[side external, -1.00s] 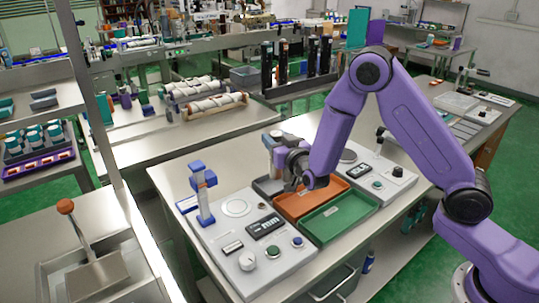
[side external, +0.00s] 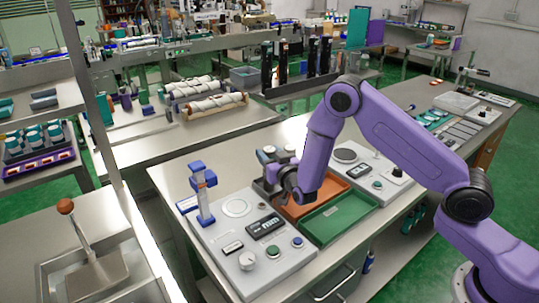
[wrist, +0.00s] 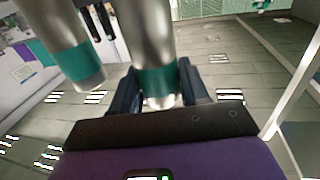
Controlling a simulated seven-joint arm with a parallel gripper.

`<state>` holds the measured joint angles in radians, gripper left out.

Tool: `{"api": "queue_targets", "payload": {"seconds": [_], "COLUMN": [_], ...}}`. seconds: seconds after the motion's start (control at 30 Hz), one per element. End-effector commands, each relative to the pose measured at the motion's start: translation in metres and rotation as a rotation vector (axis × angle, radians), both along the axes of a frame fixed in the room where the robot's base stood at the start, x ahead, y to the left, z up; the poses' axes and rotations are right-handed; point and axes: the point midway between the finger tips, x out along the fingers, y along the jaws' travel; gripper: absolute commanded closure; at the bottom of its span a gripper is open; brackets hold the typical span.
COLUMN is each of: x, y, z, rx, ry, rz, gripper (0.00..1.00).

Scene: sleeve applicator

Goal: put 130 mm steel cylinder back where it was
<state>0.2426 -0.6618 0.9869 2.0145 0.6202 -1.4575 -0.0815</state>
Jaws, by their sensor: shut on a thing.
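My gripper (side external: 287,186) is low at the left end of the trays in the side view. It is shut on a steel cylinder with a teal band, whose body fills the middle of the wrist view (wrist: 150,40) between the dark fingers. A second steel cylinder (wrist: 52,40) with a teal band stands close on its left in the wrist view, with a narrow gap between them. In the side view, two pale cylinder tops show just behind the gripper. I cannot tell which length either one is. Their lower ends are hidden there by my gripper.
An orange tray (side external: 328,190) and a green tray (side external: 340,218) lie right of my gripper. A gauge panel with knobs (side external: 247,261) and a blue-capped post (side external: 203,190) stands at front left. Another panel (side external: 377,185) is behind the trays.

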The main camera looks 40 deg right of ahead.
Motion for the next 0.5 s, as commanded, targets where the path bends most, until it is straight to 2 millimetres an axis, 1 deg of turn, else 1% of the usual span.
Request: {"api": "queue_targets", "payload": {"seconds": [0.17,0.2,0.27,0.5], "x": [0.0001,-0.0002,-0.0002,-0.0002], "y": [0.0002,0.0000,0.0000,0.0000], "z": [-0.0024,-0.0037,-0.0034,-0.0031], "rx": [0.000,-0.001,-0.001,-0.001], "ry": [-0.002,0.002,0.001,0.001], "rz": [0.000,0.000,0.000,0.000], "gripper": [1.00,0.49,0.30,0.30]}}
